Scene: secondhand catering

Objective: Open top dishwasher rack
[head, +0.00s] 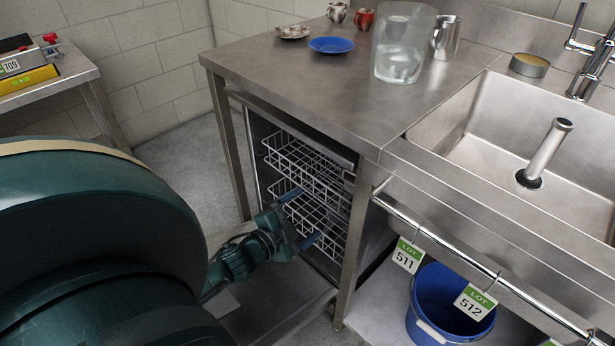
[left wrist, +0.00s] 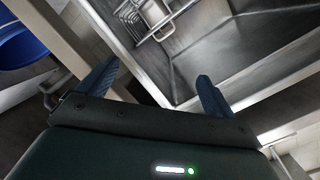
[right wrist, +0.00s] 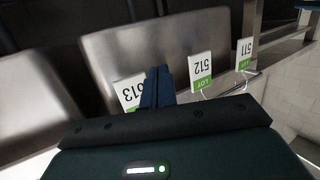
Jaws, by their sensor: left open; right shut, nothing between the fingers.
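The dishwasher (head: 258,147) stands open under the steel counter. Its wire top rack (head: 283,152) sits inside the cavity, above the lower rack (head: 331,232). My left gripper (head: 302,218) is in front of the racks, with its blue fingers spread. In the head view it overlaps the lower rack, and I cannot tell whether it touches it. In the left wrist view my open fingers (left wrist: 155,88) have nothing between them, and a wire rack (left wrist: 152,18) shows beyond. My right gripper (right wrist: 157,88) is shut and empty, near the hanging lot tags; it is not seen in the head view.
The lowered dishwasher door (head: 290,312) lies below my left arm. A counter leg (head: 350,255) stands right of the opening. A rail (head: 460,250) with lot tags runs before the sink (head: 480,120). A blue bucket (head: 455,285) is below. A blue plate (head: 331,45) is on the counter.

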